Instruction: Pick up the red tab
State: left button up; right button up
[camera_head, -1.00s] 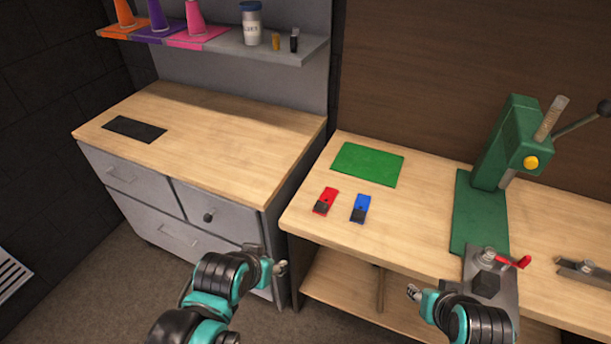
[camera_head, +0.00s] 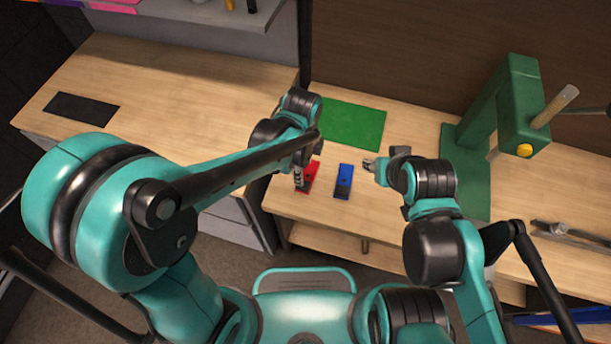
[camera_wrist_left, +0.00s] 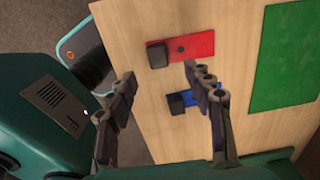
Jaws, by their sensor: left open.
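The red tab (camera_head: 313,175) lies on the wooden workbench, left of a blue tab (camera_head: 343,181). In the left wrist view the red tab (camera_wrist_left: 192,47) is a flat red piece with a black block at one end, and the blue tab (camera_wrist_left: 190,98) lies beside it. My left gripper (camera_head: 300,180) is by the left edge of the red tab and partly covers it. In the left wrist view my left gripper (camera_wrist_left: 165,85) is open, with nothing between its fingers. My right gripper (camera_head: 372,166) is over the bench, right of the blue tab; its jaw gap is too small to tell.
A green mat (camera_head: 352,124) lies behind the tabs. A green press (camera_head: 500,120) stands to the right on the bench. A second wooden counter (camera_head: 170,85) with a black pad (camera_head: 80,108) is to the left. A floor gap separates the two.

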aim_at(308, 174)
pick_arm(q)
notch_tip(308, 174, down, 8)
jog(key=b, duration=0.3)
jog(key=shift+s, duration=0.15)
jog(key=shift+c, duration=0.9)
grip_shut()
